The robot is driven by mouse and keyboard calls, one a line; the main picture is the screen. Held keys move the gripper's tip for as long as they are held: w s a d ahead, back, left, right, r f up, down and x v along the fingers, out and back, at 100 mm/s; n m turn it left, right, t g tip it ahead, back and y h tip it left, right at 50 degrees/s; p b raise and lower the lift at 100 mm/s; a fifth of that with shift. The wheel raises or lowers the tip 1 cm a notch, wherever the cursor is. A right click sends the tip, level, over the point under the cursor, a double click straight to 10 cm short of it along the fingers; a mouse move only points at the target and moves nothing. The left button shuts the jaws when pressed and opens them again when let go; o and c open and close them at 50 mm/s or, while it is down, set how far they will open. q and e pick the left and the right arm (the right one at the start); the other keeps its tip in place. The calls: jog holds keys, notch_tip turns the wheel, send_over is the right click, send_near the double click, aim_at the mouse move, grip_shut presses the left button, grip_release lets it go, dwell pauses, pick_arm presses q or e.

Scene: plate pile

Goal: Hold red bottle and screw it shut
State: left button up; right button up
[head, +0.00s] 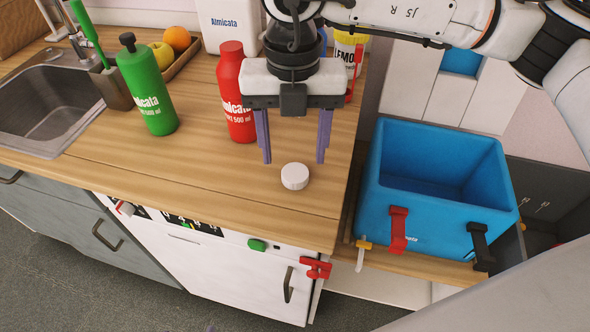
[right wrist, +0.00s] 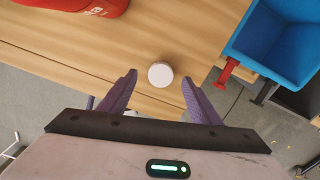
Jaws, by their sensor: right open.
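The red bottle (head: 234,92) stands upright on the wooden counter, and part of it shows at the top left of the right wrist view (right wrist: 75,4). Its top looks red and narrow; I cannot tell whether it bears a cap. A small white round cap (head: 295,176) lies on the counter in front of the bottle and to its right. The cap also shows in the right wrist view (right wrist: 160,74), centred just beyond the fingertips. My right gripper (head: 293,158) points down, open and empty, above the cap with its purple fingers on either side. My left gripper is not in view.
A green bottle (head: 147,88) stands left of the red one. A sink (head: 40,112), a tray with fruit (head: 184,62), a white canister (head: 226,22) and a yellow-white container (head: 349,48) are around the back. A blue crate (head: 440,150) stands right of the counter edge.

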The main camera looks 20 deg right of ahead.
aim_at(295, 170)
jog(key=shift+s+d+f, duration=0.1)
jog(key=shift+f, duration=1.85)
jog(key=shift+c, duration=0.4)
jog(key=c, duration=1)
